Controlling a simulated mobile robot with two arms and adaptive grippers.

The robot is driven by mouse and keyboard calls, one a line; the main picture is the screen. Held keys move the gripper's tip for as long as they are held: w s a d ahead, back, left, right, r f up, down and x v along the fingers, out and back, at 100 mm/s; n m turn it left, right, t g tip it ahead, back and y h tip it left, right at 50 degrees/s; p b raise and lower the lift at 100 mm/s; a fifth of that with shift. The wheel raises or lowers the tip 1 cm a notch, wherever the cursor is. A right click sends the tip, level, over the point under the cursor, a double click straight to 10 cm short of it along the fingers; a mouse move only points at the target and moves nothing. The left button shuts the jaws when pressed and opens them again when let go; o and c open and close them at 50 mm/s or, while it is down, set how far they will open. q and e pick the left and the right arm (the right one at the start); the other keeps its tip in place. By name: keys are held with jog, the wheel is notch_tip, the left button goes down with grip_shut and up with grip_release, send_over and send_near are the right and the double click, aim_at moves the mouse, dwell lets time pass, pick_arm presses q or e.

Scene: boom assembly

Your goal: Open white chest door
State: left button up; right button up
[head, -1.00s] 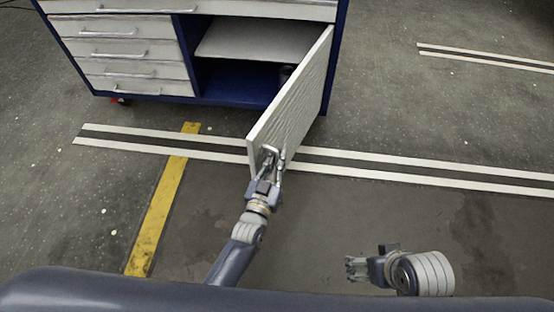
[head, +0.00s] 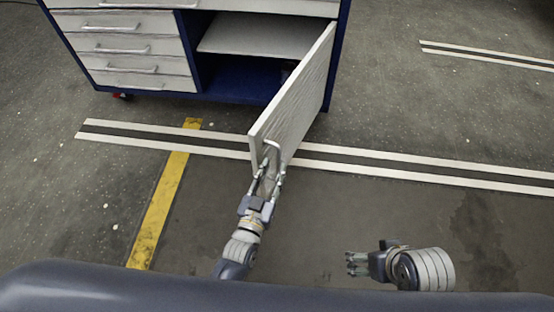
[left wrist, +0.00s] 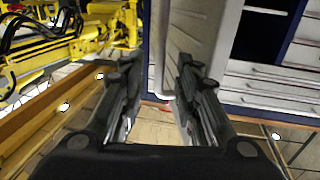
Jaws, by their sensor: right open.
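The white chest door (head: 296,98) stands swung open, reaching out from the right side of the cabinet toward me. Its metal handle (head: 273,146) is near the door's free edge. My left gripper (head: 267,180) is at the handle, open, with its fingers apart. In the left wrist view the fingers (left wrist: 160,75) are spread, with the pale handle bar (left wrist: 158,50) and white door (left wrist: 192,35) just beyond or between the tips; I cannot tell if they touch. My right gripper (head: 353,264) is open and empty, low on the right, away from the door.
The blue and white chest (head: 262,78) shows a shelf and open interior behind the door, with several white drawers (head: 130,62) on its left. A yellow floor stripe (head: 163,205) and white floor lines cross the floor. The floor right of the door is clear.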

pick_arm(q)
jog(key=v, duration=0.6)
jog(key=shift+s, duration=0.3)
jog(key=shift+c, duration=0.6)
